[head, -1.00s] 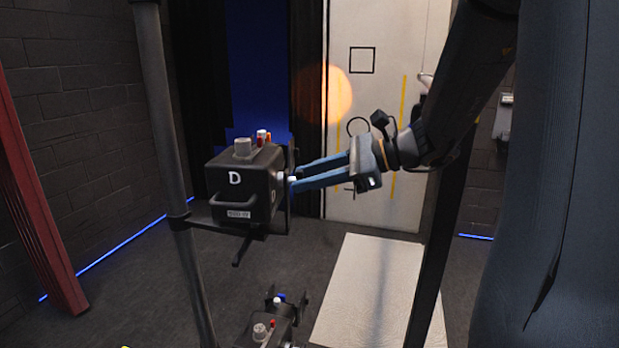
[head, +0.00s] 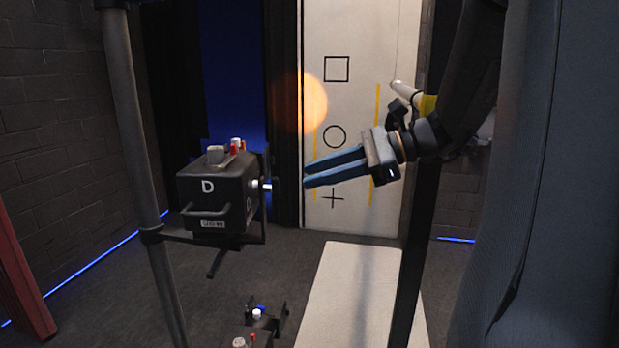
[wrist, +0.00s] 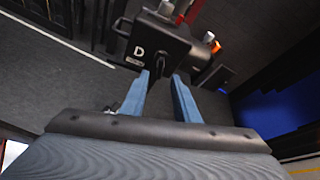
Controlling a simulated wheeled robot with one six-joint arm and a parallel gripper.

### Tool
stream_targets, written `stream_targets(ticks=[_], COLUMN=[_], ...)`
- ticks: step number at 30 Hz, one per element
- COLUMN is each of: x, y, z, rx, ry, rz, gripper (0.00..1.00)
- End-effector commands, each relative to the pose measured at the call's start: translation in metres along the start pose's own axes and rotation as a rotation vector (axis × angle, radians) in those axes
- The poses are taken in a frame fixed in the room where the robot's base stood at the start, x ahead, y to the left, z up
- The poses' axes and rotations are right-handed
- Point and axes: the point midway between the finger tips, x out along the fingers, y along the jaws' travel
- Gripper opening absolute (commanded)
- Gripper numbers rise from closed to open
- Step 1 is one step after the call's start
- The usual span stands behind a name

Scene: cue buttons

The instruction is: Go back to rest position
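My gripper (head: 307,175) is in the middle of the head view, with its two blue fingers pointing left at a dark box marked D (head: 212,200). The fingers are apart with nothing between them. A clear gap lies between the fingertips and the box's right side, where a white button (head: 256,185) sticks out. In the wrist view my gripper (wrist: 159,77) also shows its fingers apart, with the box marked D (wrist: 150,45) beyond the tips. A red and white button (head: 236,146) and a grey knob (head: 216,154) sit on top of the box.
The box hangs beside a dark upright pole (head: 135,130). A second box with buttons (head: 255,330) is low at the bottom. A white panel (head: 355,290) lies to its right. Behind stands a pale door (head: 350,110) with a square, circle and plus.

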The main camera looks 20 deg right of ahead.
Motion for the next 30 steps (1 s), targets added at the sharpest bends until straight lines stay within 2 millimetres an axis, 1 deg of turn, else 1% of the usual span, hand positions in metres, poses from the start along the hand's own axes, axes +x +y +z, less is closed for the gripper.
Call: stream_targets(ticks=[12,14,16,17,20,21,23,24,26,27,29,30], x=[0.0,0.003,0.012,0.017,0.042,0.052,0.065,0.071,0.075,0.076,0.076,0.076], y=[0.0,0.003,0.012,0.019,0.056,0.075,0.108,0.129,0.156,0.171,0.189,0.198], z=[0.0,-0.002,-0.008,-0.012,-0.036,-0.049,-0.072,-0.088,-0.11,-0.123,-0.141,-0.151], rx=[-0.001,-0.006,-0.025,-0.038,-0.125,-0.181,-0.294,-0.385,-0.534,-0.64,-0.811,-0.926], ry=[0.001,0.008,0.035,0.055,0.153,0.204,0.287,0.34,0.407,0.443,0.483,0.501], rz=[0.001,0.011,0.043,0.067,0.192,0.262,0.386,0.476,0.606,0.691,0.816,0.892], gripper=[0.28,0.28,0.28,0.28,0.28,0.28,0.28,0.28,0.28,0.28,0.28,0.28])
